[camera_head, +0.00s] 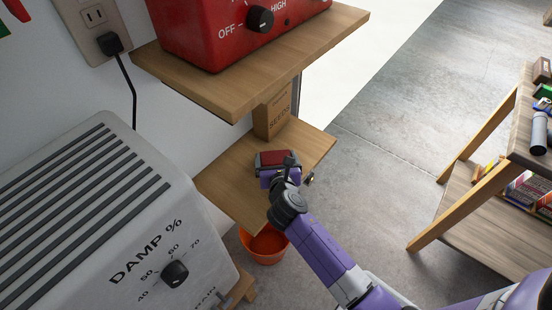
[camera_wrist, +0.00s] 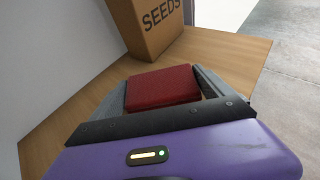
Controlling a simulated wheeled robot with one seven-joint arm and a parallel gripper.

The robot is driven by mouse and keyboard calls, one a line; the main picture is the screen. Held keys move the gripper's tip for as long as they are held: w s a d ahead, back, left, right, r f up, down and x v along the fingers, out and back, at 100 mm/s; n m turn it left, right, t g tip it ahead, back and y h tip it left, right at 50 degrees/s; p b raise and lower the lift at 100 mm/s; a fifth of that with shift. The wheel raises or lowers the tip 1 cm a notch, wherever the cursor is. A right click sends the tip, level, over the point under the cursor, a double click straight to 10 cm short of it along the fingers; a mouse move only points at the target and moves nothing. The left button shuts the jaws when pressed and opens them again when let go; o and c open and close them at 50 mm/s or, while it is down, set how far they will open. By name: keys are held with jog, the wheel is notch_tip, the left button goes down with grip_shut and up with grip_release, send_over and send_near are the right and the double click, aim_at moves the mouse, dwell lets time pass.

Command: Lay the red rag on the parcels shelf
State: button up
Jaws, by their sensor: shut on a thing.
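The red rag (camera_wrist: 162,86) shows in the wrist view as a flat, folded block between the two fingers of my gripper (camera_wrist: 165,92). My gripper is shut on it. In the head view the rag (camera_head: 278,157) is at the end of my purple arm, and my gripper (camera_head: 278,162) is over the lower wooden shelf (camera_head: 230,180). A cardboard box marked SEEDS (camera_head: 272,115) stands at the back of this shelf and also shows in the wrist view (camera_wrist: 150,25). I cannot tell whether the rag touches the board. No label shows which shelf is the parcels shelf.
An upper shelf (camera_head: 290,62) with a red heater (camera_head: 215,30) overhangs the lower shelf's back. A grey dehumidifier (camera_head: 90,220) stands at left. An orange bucket (camera_head: 264,246) is below. A wooden rack (camera_head: 490,200) stands at right. The lower shelf has bare room around my gripper.

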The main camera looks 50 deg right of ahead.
jog(key=shift+f, duration=0.15)
jog(key=o, duration=1.1)
jog(key=shift+c, duration=0.2)
jog(key=shift+s+a+r, duration=0.15)
jog(key=shift+r, duration=0.15)
jog(key=p+v, duration=0.3)
jog(key=v, duration=0.8)
jog(key=shift+s+a, duration=0.2)
jog(key=shift+s, duration=0.05)
